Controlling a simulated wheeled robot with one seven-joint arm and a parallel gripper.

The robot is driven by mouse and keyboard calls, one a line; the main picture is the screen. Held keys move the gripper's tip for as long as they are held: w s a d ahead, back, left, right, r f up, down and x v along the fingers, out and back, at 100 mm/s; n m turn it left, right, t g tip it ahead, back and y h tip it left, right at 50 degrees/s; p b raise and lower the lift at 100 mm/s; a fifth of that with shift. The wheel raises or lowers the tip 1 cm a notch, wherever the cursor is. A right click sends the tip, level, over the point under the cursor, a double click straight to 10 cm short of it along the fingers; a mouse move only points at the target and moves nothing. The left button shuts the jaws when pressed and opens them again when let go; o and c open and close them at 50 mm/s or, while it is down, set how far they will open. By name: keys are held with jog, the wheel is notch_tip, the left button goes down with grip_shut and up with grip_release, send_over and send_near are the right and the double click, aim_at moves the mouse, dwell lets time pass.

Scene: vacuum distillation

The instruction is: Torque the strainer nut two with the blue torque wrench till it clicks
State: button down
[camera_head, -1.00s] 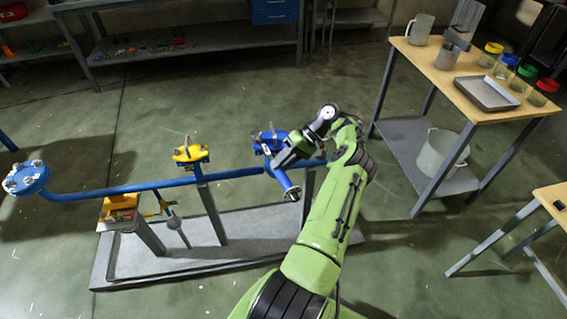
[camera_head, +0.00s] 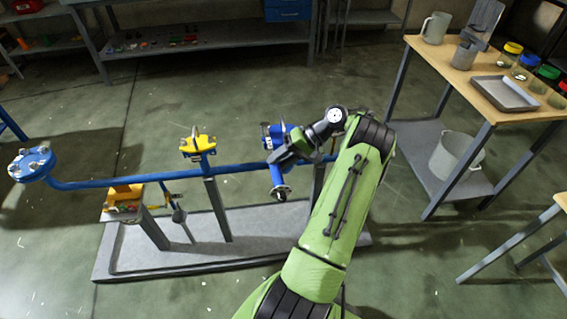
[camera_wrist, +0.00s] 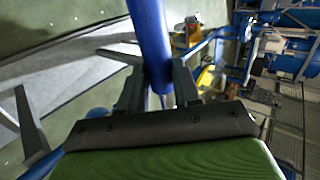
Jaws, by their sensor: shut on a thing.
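My gripper (camera_head: 289,154) is shut on the blue torque wrench (camera_head: 276,176), whose blue bar hangs below it and ends in a dark, round end. In the wrist view, the wrench bar (camera_wrist: 149,35) runs down between the two fingers (camera_wrist: 158,88). The blue strainer (camera_head: 277,131) sits at the right part of the pipe, just behind the gripper and partly covered by it. I cannot make out strainer nut two, nor whether the wrench touches it.
The blue pipe (camera_head: 120,182) runs left to a bolted flange (camera_head: 31,164). A yellow valve (camera_head: 198,145) stands midway, above the grey base (camera_head: 262,227). A wooden-topped table (camera_head: 460,75) with jars and a tray stands at the right. Floor behind the pipe is clear.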

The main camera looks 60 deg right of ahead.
jog(key=shift+w+a+m+t+h+b, duration=0.4)
jog(key=shift+w+a+m+b, duration=0.3)
jog(key=shift+b, duration=1)
jog(key=shift+a, duration=0.1)
jog(key=w+a+m+h+b, duration=0.1)
jog(key=w+a+m+t+b, duration=0.1)
jog(key=b, duration=0.1)
jog(key=shift+w+h, duration=0.25)
jog(key=shift+h, duration=0.15)
jog(key=shift+w+r, duration=0.1)
